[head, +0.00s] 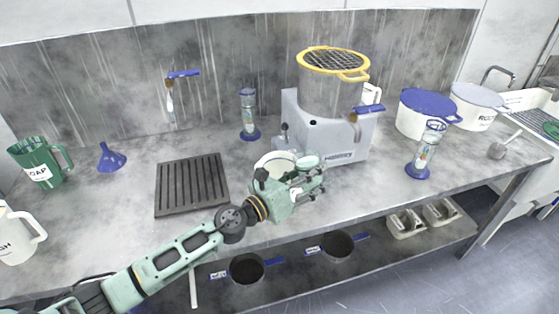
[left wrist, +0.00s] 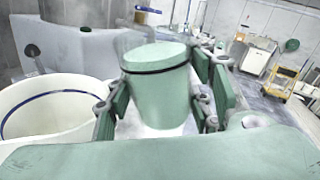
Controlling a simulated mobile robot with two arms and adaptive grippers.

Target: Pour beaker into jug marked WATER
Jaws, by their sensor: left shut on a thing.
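My left gripper (head: 312,180) is shut on a pale green, cup-shaped vessel (left wrist: 160,95) with a dark band below its top, which looks like the beaker. It appears about upright between the fingers in the left wrist view; its contents cannot be seen. A wide white vessel with a blue line inside its rim (left wrist: 50,105) stands close to the left of it. In the head view a white round vessel (head: 270,158) shows partly behind the gripper. No WATER mark is readable. A green jug marked SOAP (head: 38,165) stands at the far left. My right gripper is not in view.
A grey machine with a yellow-rimmed pot (head: 330,85) stands behind the gripper. Blue-based cylinders stand at the back (head: 248,115) and right (head: 423,155). A dark slatted mat (head: 192,185), blue funnel (head: 112,158) and cut-off white jug (head: 15,235) are left.

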